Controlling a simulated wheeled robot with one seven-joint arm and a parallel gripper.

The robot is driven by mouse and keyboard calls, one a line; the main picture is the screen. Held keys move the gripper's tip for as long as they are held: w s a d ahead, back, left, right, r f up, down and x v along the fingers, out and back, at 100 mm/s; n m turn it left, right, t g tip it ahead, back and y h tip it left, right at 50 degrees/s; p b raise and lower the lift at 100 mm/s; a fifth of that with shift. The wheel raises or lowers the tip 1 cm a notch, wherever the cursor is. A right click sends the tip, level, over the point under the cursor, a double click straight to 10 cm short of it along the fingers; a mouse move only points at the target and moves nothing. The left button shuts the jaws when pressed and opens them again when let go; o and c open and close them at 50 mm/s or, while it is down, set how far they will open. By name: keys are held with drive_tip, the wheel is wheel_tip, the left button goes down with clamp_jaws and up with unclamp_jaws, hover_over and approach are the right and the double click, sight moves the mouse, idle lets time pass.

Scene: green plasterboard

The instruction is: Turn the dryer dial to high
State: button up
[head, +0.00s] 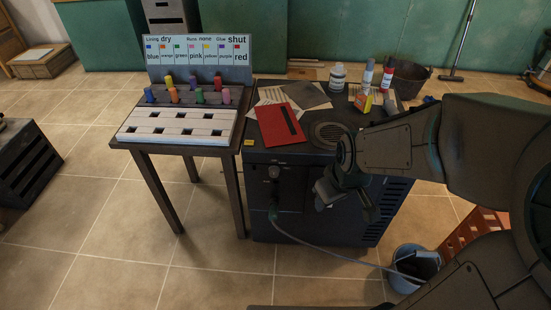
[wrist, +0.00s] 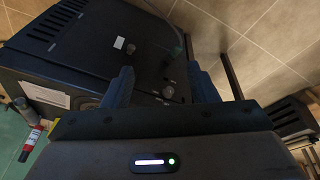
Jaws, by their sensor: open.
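The dryer is a dark cabinet (head: 318,190) with a round grille on top. Its dial (head: 274,171) is a small dark knob high on the front face, left of my gripper in the head view. In the wrist view the dial (wrist: 168,92) shows between my two blue-grey fingers, with the dryer's front (wrist: 100,45) beyond. My gripper (head: 343,198) is open and empty in front of the dryer, apart from the dial; the fingers also show in the wrist view (wrist: 163,82). The dial's markings and setting are too small to read.
A grey hose (head: 310,246) runs from the dryer's front to a blue bucket (head: 404,283). A red folder (head: 281,124), bottles (head: 338,76) and papers lie on top. A table (head: 165,138) with a colour-labelled board and coloured pegs stands at left. Floor in front is mostly clear.

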drive_tip(key=w+a+f+n+h+b, duration=0.1)
drive_tip(key=w+f+n+b, duration=0.15)
drive_tip(key=f, duration=0.45)
drive_tip(key=w+a+f+n+h+b, duration=0.15)
drive_tip(key=f+n, duration=0.25)
drive_tip(key=f, duration=0.4)
drive_tip(key=n+t+y+b, duration=0.2)
drive_tip(key=n+t+b, duration=0.8)
drive_tip(key=n, duration=1.1)
approach(274, 175)
drive_tip(key=shift+t, duration=0.3)
drive_tip(key=b+x, duration=0.1)
drive_tip(key=x, duration=0.8)
drive_tip(key=shift+f, duration=0.25)
drive_tip(key=c, duration=1)
